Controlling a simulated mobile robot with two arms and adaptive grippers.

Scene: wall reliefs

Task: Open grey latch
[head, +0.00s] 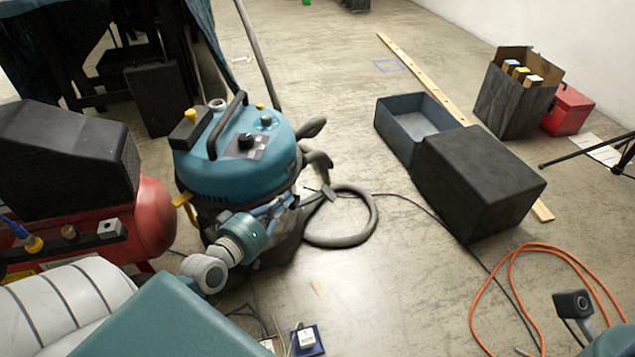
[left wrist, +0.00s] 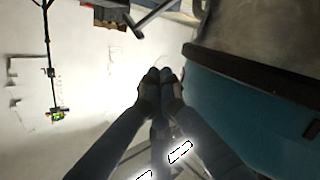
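A teal and black drum vacuum (head: 240,150) stands left of centre in the head view, with a black handle on top. A yellow latch (head: 183,203) shows on its left side; I cannot clearly make out a grey latch. My left gripper (head: 327,193) reaches across the front of the vacuum, its tips by the right side of the drum, near dark hose parts. In the left wrist view its fingers (left wrist: 159,76) are together at the tips, with nothing visible between them. The teal drum (left wrist: 235,110) and its dark rim fill the right side there.
A red compressor (head: 150,215) stands close at left. A grey hose (head: 345,243) loops on the floor. A black box (head: 478,180), an open grey box (head: 412,113) and an orange cable (head: 515,265) lie to the right. Floor between is mostly clear.

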